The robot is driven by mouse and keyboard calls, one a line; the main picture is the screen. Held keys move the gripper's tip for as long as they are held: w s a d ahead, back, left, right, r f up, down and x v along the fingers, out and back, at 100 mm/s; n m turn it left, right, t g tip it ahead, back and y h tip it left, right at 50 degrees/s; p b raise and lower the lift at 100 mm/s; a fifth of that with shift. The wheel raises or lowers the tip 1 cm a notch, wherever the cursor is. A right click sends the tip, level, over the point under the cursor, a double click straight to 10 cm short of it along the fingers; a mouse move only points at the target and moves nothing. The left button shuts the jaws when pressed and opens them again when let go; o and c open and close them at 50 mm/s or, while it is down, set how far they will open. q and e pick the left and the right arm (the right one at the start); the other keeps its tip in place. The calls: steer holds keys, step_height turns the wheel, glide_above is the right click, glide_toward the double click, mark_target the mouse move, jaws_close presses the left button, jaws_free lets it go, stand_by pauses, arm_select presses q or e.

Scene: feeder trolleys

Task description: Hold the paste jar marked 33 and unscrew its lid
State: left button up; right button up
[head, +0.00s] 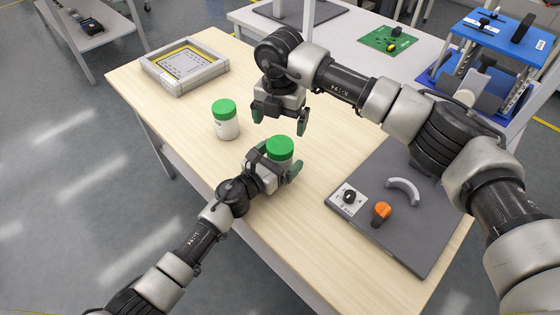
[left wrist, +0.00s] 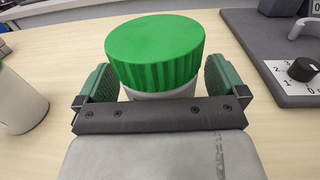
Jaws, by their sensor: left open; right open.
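A jar with a green ribbed lid (head: 280,148) stands on the wooden table between the fingers of my left gripper (head: 281,165). In the left wrist view, its green lid (left wrist: 155,50) rises above the open fingers (left wrist: 155,88), and its body is mostly hidden. The lid is on the jar. A second white jar with a green lid (head: 225,118) stands to its left, and its body shows in the left wrist view (left wrist: 18,100). I cannot read the number 33 on either jar. My right gripper (head: 280,114) is open and empty, pointing down above and behind the nearer jar.
A grey framed tray (head: 150,82) sits at the table's far left. A dark grey panel (head: 415,235) with a black knob, an orange knob (head: 381,210) and a grey handle lies at the right. Bare wood lies between the tray and the jars.

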mark_target(280, 144)
arm_select(q)
steer(key=shift+c, duration=0.3)
steer(key=c, duration=1.7)
steer(key=shift+c, duration=0.3)
arm_select(e)
steer(key=m, duration=0.3)
steer(key=shift+m, duration=0.4)
steer(key=shift+f+m, duration=0.3)
steer(key=shift+f, duration=3.75)
steer(key=c, duration=1)
steer(key=n, duration=0.6)
steer(key=shift+n, duration=0.3)
